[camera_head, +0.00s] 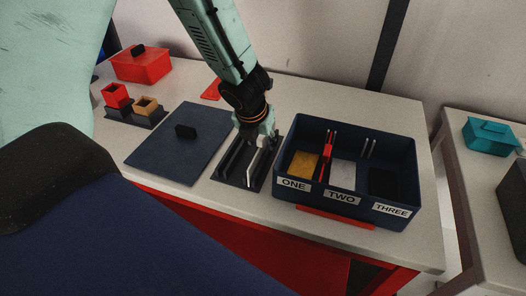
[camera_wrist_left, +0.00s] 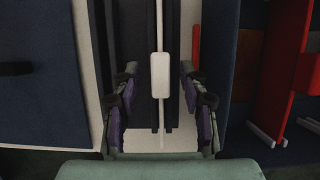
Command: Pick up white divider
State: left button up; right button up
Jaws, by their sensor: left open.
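The white divider (camera_wrist_left: 160,75) stands edge-up in a dark slotted rack (camera_wrist_left: 124,40), with a pale tab on its top edge. In the head view the white divider (camera_head: 252,165) is partly covered by my left gripper (camera_head: 250,150), which reaches down over the dark rack (camera_head: 228,165). In the left wrist view my left gripper (camera_wrist_left: 160,110) is open, one finger on each side of the divider, with visible gaps between. Whether the fingertips are level with the tab is hard to tell. My right gripper is not in view.
A dark blue box (camera_head: 343,201) labelled ONE, TWO, THREE stands right of the rack, with a red divider (camera_head: 326,155) between ONE and TWO. A dark lid (camera_head: 160,150) lies to the left. Red and tan cups (camera_head: 145,105) and a red box (camera_head: 142,66) stand farther left.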

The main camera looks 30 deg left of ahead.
pick_arm(q)
jog(key=shift+w+a+f, duration=0.25)
jog(key=shift+f, duration=0.2)
jog(key=shift+w+a+f, duration=0.2)
jog(key=shift+f, duration=0.25)
jog(key=shift+d+r, duration=0.35)
jog(key=shift+d, duration=0.4)
jog(key=shift+c, duration=0.3)
jog(key=shift+s, duration=0.1)
jog(key=shift+c, duration=0.8)
jog(key=shift+a+f, duration=0.2)
jog(key=shift+a, duration=0.45)
jog(key=c, duration=0.4)
jog(key=shift+d, duration=0.3)
grip_shut()
jog(key=shift+d+r, duration=0.2)
jog(key=shift+d, duration=0.05)
jog(key=shift+a, duration=0.15)
